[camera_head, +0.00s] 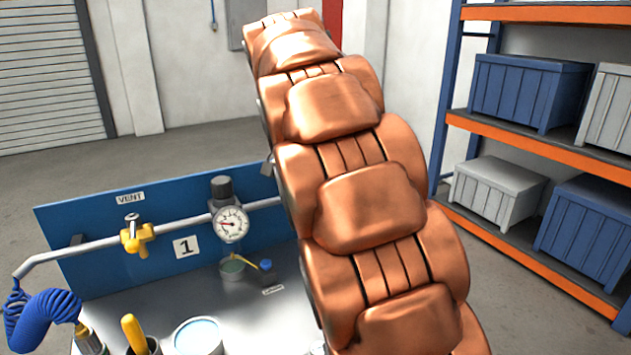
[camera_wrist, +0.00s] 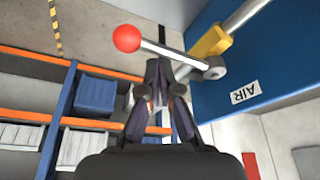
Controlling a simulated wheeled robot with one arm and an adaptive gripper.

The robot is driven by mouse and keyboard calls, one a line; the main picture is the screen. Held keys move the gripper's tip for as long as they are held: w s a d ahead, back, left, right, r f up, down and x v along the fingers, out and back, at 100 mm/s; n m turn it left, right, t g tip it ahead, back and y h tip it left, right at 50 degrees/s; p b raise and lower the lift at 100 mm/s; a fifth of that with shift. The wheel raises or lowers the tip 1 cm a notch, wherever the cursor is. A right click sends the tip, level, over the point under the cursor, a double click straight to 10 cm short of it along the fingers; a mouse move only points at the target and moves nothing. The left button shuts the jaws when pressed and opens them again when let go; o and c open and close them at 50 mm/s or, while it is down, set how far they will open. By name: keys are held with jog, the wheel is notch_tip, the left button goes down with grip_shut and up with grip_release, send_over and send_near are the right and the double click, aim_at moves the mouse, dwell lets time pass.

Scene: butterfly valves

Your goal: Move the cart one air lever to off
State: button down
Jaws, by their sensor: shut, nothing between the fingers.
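The air lever (camera_wrist: 170,52) is a metal rod with a red ball knob (camera_wrist: 127,38). In the wrist view it runs from a grey hub on the yellow valve body (camera_wrist: 208,42), at an angle to the pipe. An AIR label (camera_wrist: 245,92) appears upside down on the blue panel beside it. My gripper (camera_wrist: 166,72) is shut and empty, its fingertips close to the rod's lower side between knob and hub. I cannot tell whether they touch. In the head view my arm hides the air lever and gripper; cart one's blue panel (camera_head: 105,219) shows.
In the head view, the cart carries a pressure gauge (camera_head: 231,224), a yellow VENT valve (camera_head: 137,237), a number 1 plate (camera_head: 187,247), a coiled blue hose (camera_head: 42,318) and small containers. Orange shelving with crates (camera_head: 528,92) stands at right. Floor behind the cart is clear.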

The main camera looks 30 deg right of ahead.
jog(key=w+p+v, duration=0.1)
jog(key=p+v, duration=0.3)
jog(key=v, duration=0.5)
jog(key=shift+w+a+r, duration=0.25)
jog(key=shift+w+r, duration=0.05)
jog(key=shift+r, duration=0.05)
jog(key=shift+s+p, duration=0.1)
jog(key=shift+p, duration=0.2)
jog(key=s+a+f+n+g+y+p, duration=0.1)
jog(key=s+a+f+n, duration=0.3)
jog(key=s, duration=0.6)
jog(key=s+a+f+n+g+y+p, duration=0.1)
jog(key=s+a+f+n+p, duration=0.3)
jog(key=s+f, duration=0.4)
jog(key=s+a+f+n+g+y+p, duration=0.1)
jog(key=s+a+f+n, duration=0.4)
jog(key=s, duration=0.8)
jog(key=shift+a+f+y+p, duration=0.4)
jog(key=shift+a+p, duration=0.35)
jog(key=shift+a, duration=0.05)
jog(key=c, duration=1.9)
grip_release()
jog(key=shift+w, duration=0.1)
